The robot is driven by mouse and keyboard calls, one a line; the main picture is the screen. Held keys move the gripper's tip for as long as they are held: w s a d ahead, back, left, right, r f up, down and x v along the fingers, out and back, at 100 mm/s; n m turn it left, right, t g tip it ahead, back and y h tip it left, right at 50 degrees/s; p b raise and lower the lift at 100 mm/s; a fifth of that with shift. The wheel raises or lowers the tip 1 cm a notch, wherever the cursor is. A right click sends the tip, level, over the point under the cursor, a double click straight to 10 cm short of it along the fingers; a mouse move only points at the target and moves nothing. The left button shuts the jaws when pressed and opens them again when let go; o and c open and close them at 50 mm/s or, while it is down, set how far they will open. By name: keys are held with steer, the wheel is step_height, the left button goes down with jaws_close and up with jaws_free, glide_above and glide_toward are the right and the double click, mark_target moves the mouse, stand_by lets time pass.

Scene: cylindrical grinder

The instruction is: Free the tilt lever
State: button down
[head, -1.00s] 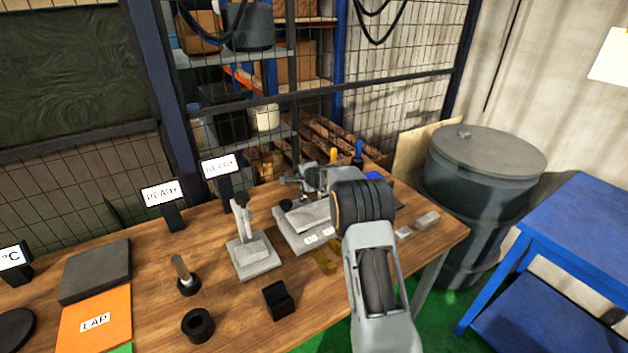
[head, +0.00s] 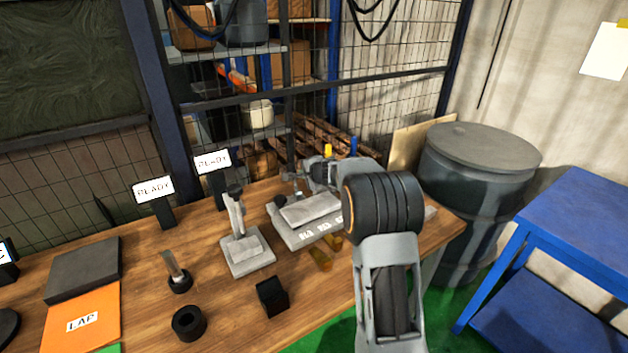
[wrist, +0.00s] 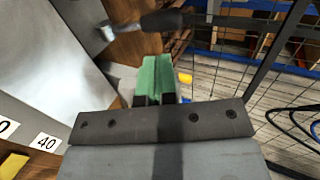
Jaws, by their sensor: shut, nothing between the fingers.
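The grinder-like fixture (head: 290,225), with a grey block on a pale base and number plates along its front, stands on the bench. In the wrist view, a lever with a black handle (wrist: 165,20) and a metal hub (wrist: 107,32) lies just past my fingertips; I take it for the tilt lever. My gripper (wrist: 153,75) has green fingers pressed together with nothing between them. Its tips are close below the handle in the picture; whether they touch it I cannot tell. In the head view, my arm hides part of the fixture's right side.
A grey stand with an upright arm (head: 246,250) is left of the fixture. A black block (head: 272,296), a black ring (head: 189,323) and a small post (head: 178,277) stand nearer the front. Mesh fencing (head: 400,110) rises behind. A drum (head: 480,190) and a blue table (head: 570,225) are right.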

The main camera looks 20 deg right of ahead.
steer(key=v, duration=0.6)
steer(key=shift+d+f+b, duration=0.15)
steer(key=shift+d+b, duration=0.05)
steer(key=shift+b, duration=0.15)
steer(key=s+a+f+n+g+y+p, duration=0.15)
steer(key=s+a+n+g, duration=0.25)
steer(key=s, duration=0.4)
steer(key=s+a+f+n+g, duration=0.3)
steer(key=s+a+n, duration=0.15)
steer(key=s, duration=0.45)
steer(key=s+a+r+n+h+p, duration=0.1)
steer(key=s+r+n+h, duration=0.1)
steer(key=s, duration=0.6)
steer(key=s+a+r+n+g+h+p, duration=0.1)
steer(key=s+r+n, duration=0.3)
steer(key=s, duration=0.5)
steer(key=shift+a+n+g+h+p, duration=0.3)
steer(key=shift+a+n+h+p, duration=0.15)
steer(key=shift+n, duration=0.2)
